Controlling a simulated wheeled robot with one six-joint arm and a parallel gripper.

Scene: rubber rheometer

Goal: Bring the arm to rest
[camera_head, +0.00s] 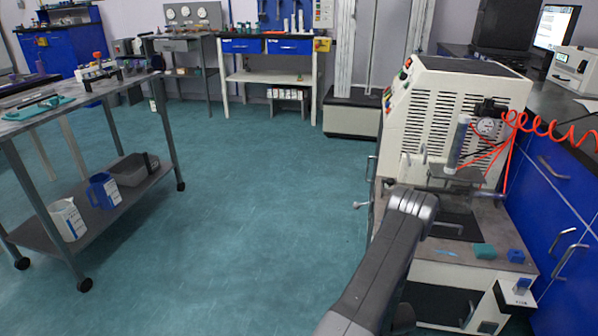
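My arm (378,265) rises from the bottom edge, right of centre, to a rounded grey joint (412,205). This joint shows in front of the rubber rheometer (455,105), a cream machine with slotted vents. I cannot make out my gripper or its fingers; the arm past the joint is hidden or out of frame. The rheometer's lower bench (455,275) is partly covered by my arm. A teal block (484,251) and a blue block (516,256) sit on its right front part.
A grey wheeled cart (85,100) stands at left, with a blue jug (103,191), a white jug (68,219) and a grey bin on its lower shelf. Blue cabinets (560,190) and an orange coiled hose (555,130) are at right. The teal floor (245,210) between is clear.

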